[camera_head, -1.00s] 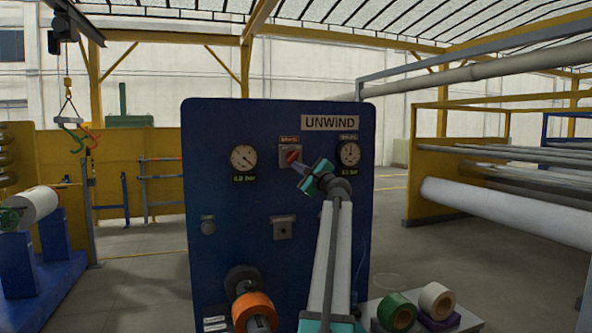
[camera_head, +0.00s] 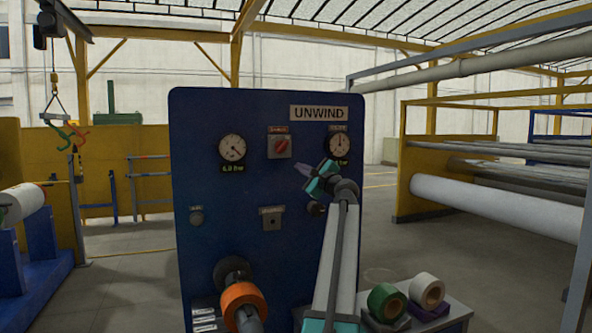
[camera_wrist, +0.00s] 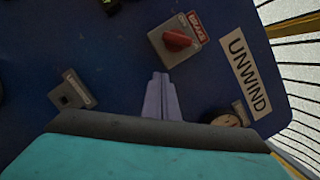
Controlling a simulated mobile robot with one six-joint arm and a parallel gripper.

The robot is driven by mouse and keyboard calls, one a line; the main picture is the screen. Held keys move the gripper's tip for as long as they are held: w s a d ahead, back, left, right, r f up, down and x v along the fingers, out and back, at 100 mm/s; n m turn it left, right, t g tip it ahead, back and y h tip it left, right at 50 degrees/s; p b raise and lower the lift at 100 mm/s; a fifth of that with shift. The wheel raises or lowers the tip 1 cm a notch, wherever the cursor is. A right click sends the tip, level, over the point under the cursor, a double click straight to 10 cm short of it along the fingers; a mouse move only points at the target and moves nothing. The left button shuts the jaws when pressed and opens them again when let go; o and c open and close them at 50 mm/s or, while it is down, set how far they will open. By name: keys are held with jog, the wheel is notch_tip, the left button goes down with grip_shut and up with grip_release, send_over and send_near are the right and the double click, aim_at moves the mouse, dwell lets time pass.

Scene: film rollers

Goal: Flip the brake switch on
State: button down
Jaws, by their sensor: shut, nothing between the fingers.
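The brake switch (camera_head: 280,144) is a red knob on a square grey plate, on the blue unwind panel (camera_head: 230,110) between two gauges. The knob sits slanted on its plate. In the wrist view the knob (camera_wrist: 177,40) shows clearly under a red BRAKE label. My gripper (camera_head: 299,170) is in front of the panel, just below and right of the switch. In the wrist view its pale purple fingers (camera_wrist: 161,78) are shut together and empty. Their tips appear apart from the knob.
A left gauge (camera_head: 232,148) and a right gauge (camera_head: 340,144), partly hidden by my gripper, flank the switch. A grey square fitting (camera_head: 272,217) sits below. An orange roll (camera_head: 243,302) projects from the panel's bottom. Tape rolls (camera_head: 387,302) stand on a grey table at lower right.

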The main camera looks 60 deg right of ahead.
jog(key=shift+b+v, duration=0.5)
jog(key=shift+v, duration=2.1)
jog(key=shift+w, duration=0.1)
